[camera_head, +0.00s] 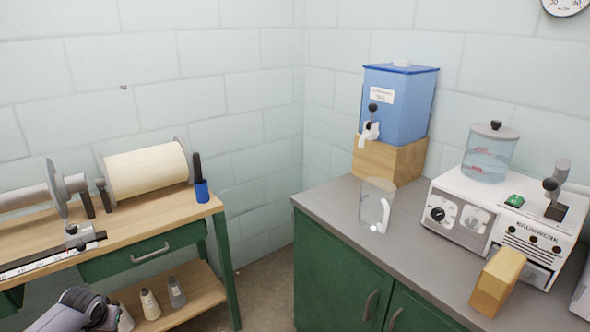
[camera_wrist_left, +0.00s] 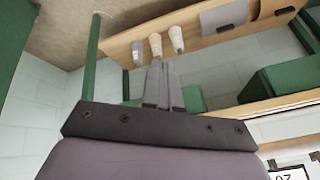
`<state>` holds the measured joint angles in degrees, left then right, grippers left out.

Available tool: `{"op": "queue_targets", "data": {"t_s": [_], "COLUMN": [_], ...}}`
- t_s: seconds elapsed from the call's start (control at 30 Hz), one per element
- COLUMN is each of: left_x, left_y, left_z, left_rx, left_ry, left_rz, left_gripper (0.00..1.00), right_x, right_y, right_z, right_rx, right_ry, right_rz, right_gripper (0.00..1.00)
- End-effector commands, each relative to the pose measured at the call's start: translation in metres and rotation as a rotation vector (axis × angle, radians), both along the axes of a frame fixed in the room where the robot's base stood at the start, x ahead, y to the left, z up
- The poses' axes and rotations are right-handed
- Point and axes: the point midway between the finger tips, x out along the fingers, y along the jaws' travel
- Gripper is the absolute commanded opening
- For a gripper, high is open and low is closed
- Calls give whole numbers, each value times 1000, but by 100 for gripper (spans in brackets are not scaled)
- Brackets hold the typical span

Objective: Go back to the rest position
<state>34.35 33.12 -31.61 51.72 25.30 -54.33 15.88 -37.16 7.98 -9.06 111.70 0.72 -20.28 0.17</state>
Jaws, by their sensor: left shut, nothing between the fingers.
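My left gripper (camera_wrist_left: 157,66) shows in the left wrist view with its two grey fingers together and nothing between them. Part of my left arm (camera_head: 82,312) comes in at the bottom left of the head view, in front of the wooden bench; the fingertips cannot be made out there. In the wrist view the fingers overlap bottles on the bench's lower shelf in the picture; they look apart from them. My right gripper is not in view.
The wooden bench (camera_head: 150,232) holds a large thread spool (camera_head: 147,171) and a blue pen cup (camera_head: 202,190). Bottles (camera_head: 150,304) stand on its lower shelf. The grey counter (camera_head: 330,205) carries a clear jug (camera_head: 375,205), blue tank (camera_head: 398,105), white machine (camera_head: 500,220) and wooden block (camera_head: 497,282). Floor shows between bench and counter.

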Motion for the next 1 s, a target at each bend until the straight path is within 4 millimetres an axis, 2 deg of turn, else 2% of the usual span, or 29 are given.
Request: {"op": "queue_targets", "data": {"t_s": [0.03, 0.07, 0.1, 0.27, 0.4, 0.53, 0.77, 1.0], "left_x": [-6, -12, -18, -44, -74, -107, -168, -224], "left_y": [28, 10, 2, -22, -47, -72, -112, -145], "left_z": [7, -7, -14, -38, -56, -65, -61, -35], "left_rx": [36, 23, 23, 33, 37, 38, 44, 56], "left_ry": [0, 2, -6, -35, -71, -117, -208, -306], "left_rz": [23, -17, -46, -159, -270, -376, -546, -689], "left_gripper": [0, 0, 0, 0, 0, 0, 0, 0], "right_x": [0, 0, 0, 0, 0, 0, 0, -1], "right_y": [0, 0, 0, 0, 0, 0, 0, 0], "right_z": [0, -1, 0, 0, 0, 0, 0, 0], "right_rx": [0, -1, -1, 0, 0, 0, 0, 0], "right_ry": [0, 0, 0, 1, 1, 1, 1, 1], "right_rz": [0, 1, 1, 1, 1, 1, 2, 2], "right_gripper": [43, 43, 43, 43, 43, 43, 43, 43]}}
